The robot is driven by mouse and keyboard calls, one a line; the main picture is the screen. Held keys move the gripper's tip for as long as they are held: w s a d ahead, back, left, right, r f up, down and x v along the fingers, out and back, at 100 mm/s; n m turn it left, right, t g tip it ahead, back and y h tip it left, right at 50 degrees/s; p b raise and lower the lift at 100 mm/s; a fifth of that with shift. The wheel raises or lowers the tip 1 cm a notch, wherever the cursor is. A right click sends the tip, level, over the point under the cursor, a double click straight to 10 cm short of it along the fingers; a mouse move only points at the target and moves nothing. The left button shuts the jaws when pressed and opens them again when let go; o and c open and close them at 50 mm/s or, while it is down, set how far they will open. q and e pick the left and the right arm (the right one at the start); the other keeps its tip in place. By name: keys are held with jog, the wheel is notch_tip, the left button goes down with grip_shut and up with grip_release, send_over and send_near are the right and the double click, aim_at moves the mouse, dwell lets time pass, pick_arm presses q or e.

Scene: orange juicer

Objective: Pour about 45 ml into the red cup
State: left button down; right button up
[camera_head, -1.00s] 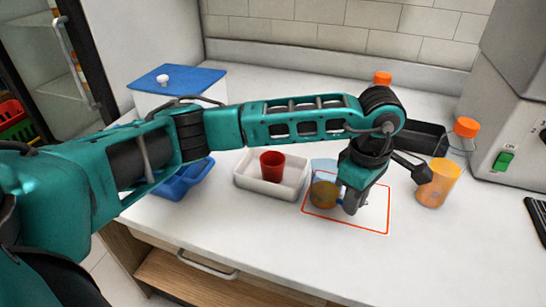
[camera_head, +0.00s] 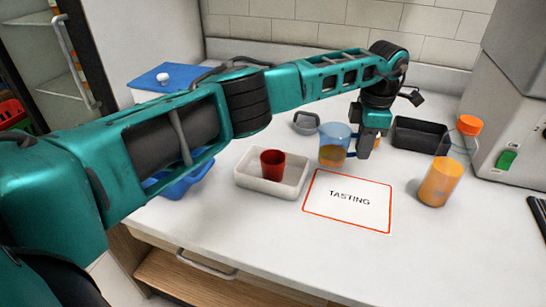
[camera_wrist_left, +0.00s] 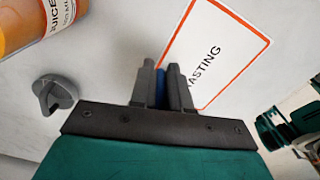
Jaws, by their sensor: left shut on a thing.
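The red cup (camera_head: 272,165) stands upright in a white tray (camera_head: 246,182) left of the tasting card. A clear blue jug (camera_head: 334,145) with amber liquid in its lower part is behind the card, right of the cup. My left gripper (camera_head: 364,148) is at the jug's right side. In the left wrist view its fingers (camera_wrist_left: 166,88) are shut on the blue handle (camera_wrist_left: 161,88). The jug looks upright; whether it touches the counter is unclear. My right gripper is not in view.
The tasting card (camera_head: 346,201) lies on the counter. A juice bottle with orange liquid (camera_head: 440,182) stands at the right, near a black tray (camera_head: 420,137). A grey handled piece (camera_head: 306,122) lies behind the jug. A blue tray (camera_head: 180,182) is at the left, partly behind my arm.

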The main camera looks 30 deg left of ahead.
pick_arm(q)
jog(key=shift+w+a+r+n, duration=0.6)
jog(key=shift+w+a+n, duration=0.2)
jog(key=shift+n, duration=0.1)
jog(key=shift+w+a+r+n, duration=0.55)
jog(key=shift+w+a+n, duration=0.2)
jog(key=shift+n, duration=0.15)
